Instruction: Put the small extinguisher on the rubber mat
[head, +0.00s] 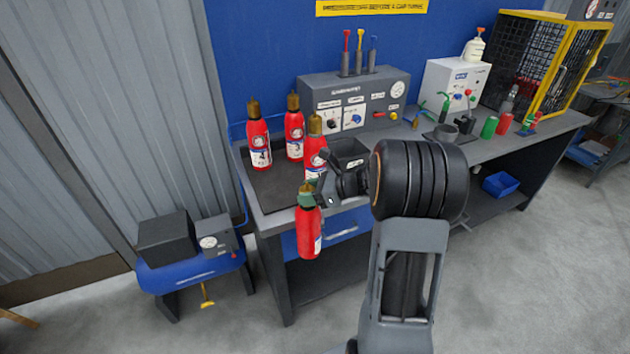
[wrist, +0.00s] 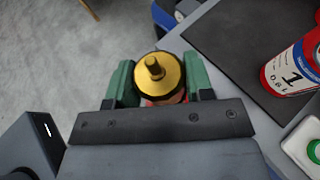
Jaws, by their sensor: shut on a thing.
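My gripper (head: 309,193) is shut on a small red extinguisher (head: 309,235) by its neck and holds it upright in front of the bench's left end. In the wrist view its brass valve top (wrist: 156,74) sits between the green finger pads (wrist: 160,88). The dark rubber mat (head: 272,190) lies flat on the bench top behind the held extinguisher. It also shows in the wrist view (wrist: 232,42), up and to the right of the fingers. The held extinguisher appears clear of the mat, over the bench's front edge or just outside it.
Red extinguishers stand at the mat: one at left (head: 257,143), one at back (head: 294,134) and one at right (head: 314,152), partly hidden behind my gripper. A grey control box (head: 352,100) stands behind. A blue stand (head: 190,270) is left of the bench.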

